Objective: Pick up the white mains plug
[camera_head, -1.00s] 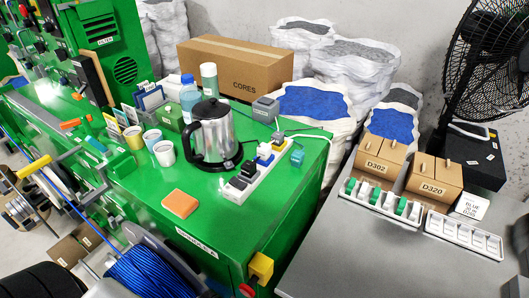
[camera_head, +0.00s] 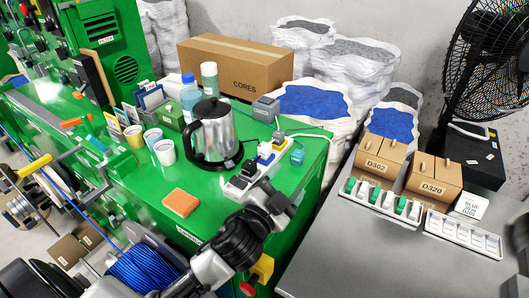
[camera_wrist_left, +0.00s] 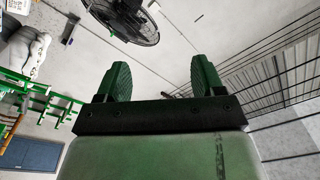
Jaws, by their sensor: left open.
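A white mains plug (camera_head: 265,149) sits in the power strip (camera_head: 237,193) on the green bench top, among black, blue and yellow plugs. It is small and its details are hard to tell. The plug does not show there. My right gripper is not in view.
A steel kettle (camera_head: 212,135) stands close left of the strip. A grey adapter (camera_head: 266,108) and a teal plug (camera_head: 297,156) are near the strip. A CORES box (camera_head: 235,70) stands behind. The grey table (camera_head: 370,250) is clear in front.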

